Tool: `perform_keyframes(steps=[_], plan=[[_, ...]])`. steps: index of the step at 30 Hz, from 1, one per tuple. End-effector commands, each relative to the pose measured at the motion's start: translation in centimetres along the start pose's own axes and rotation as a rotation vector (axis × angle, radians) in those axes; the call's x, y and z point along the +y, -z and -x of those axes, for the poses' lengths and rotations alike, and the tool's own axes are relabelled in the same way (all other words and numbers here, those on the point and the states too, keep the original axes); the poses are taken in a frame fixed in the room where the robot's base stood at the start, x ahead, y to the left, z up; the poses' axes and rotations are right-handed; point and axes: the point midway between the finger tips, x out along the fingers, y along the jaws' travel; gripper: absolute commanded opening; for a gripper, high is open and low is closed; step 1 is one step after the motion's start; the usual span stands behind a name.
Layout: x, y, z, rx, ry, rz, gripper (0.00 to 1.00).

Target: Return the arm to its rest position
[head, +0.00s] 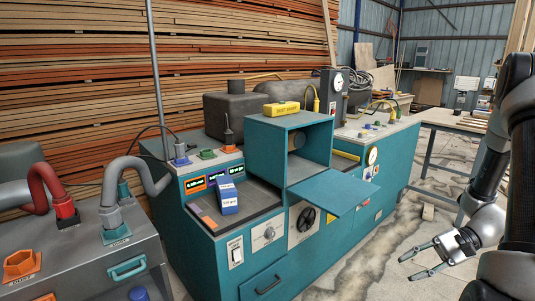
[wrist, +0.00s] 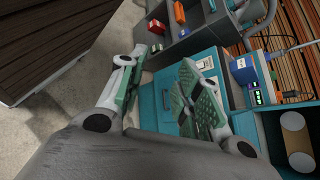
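My arm (head: 492,155) comes down along the right edge of the head view. My gripper (head: 408,267) is at its lower end, pointing left over the floor, to the right of the teal machine (head: 330,240). Its two fingers are apart with nothing between them. In the wrist view the gripper (wrist: 160,85) also shows open and empty, with green pads facing each other. The teal machine front lies beyond the fingers there. No touch between gripper and machine shows in the head view.
The machine's teal door (head: 335,198) is folded down and juts toward the aisle. A blue block (head: 228,195) sits on the left panel, and a yellow box (head: 281,108) on the housing. A workbench (head: 455,122) stands behind my arm. The concrete floor (head: 375,265) near the gripper is mostly clear.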

Motion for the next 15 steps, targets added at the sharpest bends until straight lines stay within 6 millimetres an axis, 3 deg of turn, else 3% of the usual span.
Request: perform_keyframes(steps=[3,8,15], plan=[[0.7,-4.1,1.9,0.097,-0.234,0.044,0.34],[1.3,-8.4,4.8,0.260,-0.493,0.146,0.34],[0.3,-14.3,8.7,0.526,-0.759,0.399,0.34]])
